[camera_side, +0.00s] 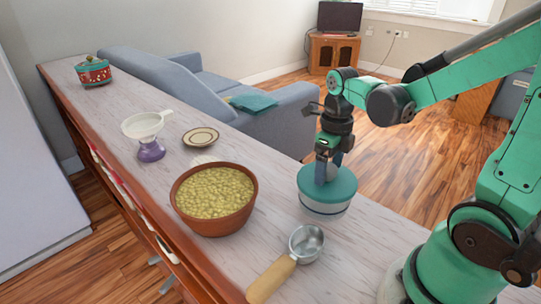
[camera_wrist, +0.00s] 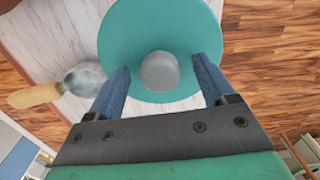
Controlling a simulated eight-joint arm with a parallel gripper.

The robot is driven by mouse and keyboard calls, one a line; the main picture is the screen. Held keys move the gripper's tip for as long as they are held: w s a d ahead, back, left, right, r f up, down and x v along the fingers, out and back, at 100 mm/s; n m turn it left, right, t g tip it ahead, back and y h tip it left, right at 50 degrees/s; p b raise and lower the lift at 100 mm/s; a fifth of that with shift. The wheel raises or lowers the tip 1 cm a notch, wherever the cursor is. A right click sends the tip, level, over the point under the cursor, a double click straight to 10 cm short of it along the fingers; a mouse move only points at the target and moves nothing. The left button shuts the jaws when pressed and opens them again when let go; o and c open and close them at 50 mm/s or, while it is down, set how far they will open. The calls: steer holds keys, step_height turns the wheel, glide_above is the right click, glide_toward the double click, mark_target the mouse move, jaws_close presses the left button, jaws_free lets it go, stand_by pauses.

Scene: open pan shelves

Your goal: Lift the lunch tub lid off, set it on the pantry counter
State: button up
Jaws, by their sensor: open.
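The lunch tub (camera_side: 323,208) stands on the pantry counter (camera_side: 150,190) near its right edge. Its round teal lid (camera_side: 340,184) sits on top, and the tub's pale side shows below it. In the wrist view the lid (camera_wrist: 125,35) has a grey round knob (camera_wrist: 160,72) at its middle. My gripper (camera_side: 325,172) is just above the lid, pointing down. In the wrist view my gripper (camera_wrist: 162,75) is open, with one blue finger on each side of the knob and visible gaps between. In the side view the fingers hide the knob.
A brown bowl of yellow-green food (camera_side: 215,225) stands left of the tub. A metal scoop with a wooden handle (camera_side: 285,265) lies in front. The counter between the funnel and the pot is clear.

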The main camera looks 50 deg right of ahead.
mark_target(329, 166)
jaws_close()
steer(key=shift+r, duration=0.45)
stand_by(0.6)
steer(key=shift+r, duration=1.95)
